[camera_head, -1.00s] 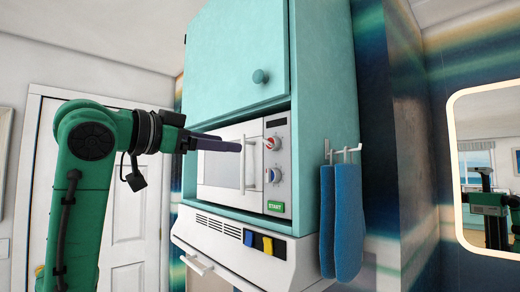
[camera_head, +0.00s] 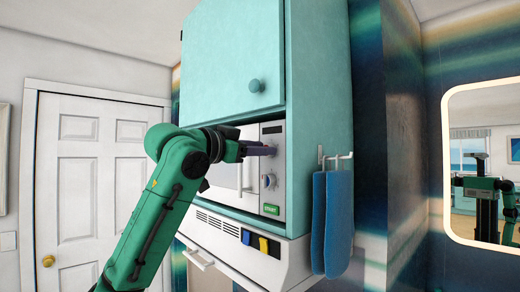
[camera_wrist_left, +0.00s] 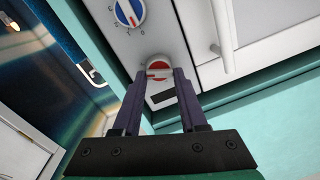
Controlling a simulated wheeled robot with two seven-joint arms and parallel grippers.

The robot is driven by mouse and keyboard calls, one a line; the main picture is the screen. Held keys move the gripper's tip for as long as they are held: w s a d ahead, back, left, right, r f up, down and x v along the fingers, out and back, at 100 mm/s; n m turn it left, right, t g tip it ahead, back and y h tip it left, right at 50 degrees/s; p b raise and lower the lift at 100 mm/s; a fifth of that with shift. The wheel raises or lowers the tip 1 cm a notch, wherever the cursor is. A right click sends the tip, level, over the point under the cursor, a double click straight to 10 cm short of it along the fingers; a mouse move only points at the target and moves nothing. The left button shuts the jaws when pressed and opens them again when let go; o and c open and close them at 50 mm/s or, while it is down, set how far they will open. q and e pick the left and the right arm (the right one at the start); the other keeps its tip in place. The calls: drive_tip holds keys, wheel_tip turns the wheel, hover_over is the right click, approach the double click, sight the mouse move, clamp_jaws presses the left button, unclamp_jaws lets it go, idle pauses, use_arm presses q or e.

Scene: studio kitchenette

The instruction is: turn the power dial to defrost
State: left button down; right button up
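The microwave (camera_head: 222,176) sits in the teal cabinet, its control panel on the right. My left gripper (camera_head: 272,150) reaches the upper part of the panel and mostly hides the upper dial there. In the left wrist view, which looks upside down, the red-and-white dial (camera_wrist_left: 158,66) lies between the tips of my open left gripper (camera_wrist_left: 160,74). I cannot tell whether the fingers touch it. The lower dial (camera_head: 269,181) is clear of the gripper; in the wrist view this blue-and-red dial (camera_wrist_left: 130,12) has tick marks around it. Dial labels are unreadable. My right gripper is out of view.
A green START button (camera_head: 271,209) is low on the panel. The microwave handle (camera_wrist_left: 223,35) is beside the dials. Blue mitts (camera_head: 332,220) hang from a hook on the cabinet's right side. A hood (camera_head: 245,250) with blue and yellow switches is below.

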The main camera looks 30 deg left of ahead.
use_arm(q)
drive_tip(key=n, duration=0.7)
drive_tip(key=n+b, duration=0.1)
drive_tip(key=n, duration=0.7)
drive_tip(key=n+g+h, duration=0.1)
drive_tip(key=n, duration=0.6)
drive_tip(key=shift+w+a+f+n+b, duration=0.2)
drive_tip(key=shift+a+n+b, duration=0.1)
drive_tip(key=shift+b, duration=0.1)
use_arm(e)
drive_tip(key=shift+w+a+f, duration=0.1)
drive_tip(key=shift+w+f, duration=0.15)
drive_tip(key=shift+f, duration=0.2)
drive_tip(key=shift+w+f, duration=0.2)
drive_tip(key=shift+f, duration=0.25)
use_arm(q)
drive_tip(key=shift+r, duration=0.1)
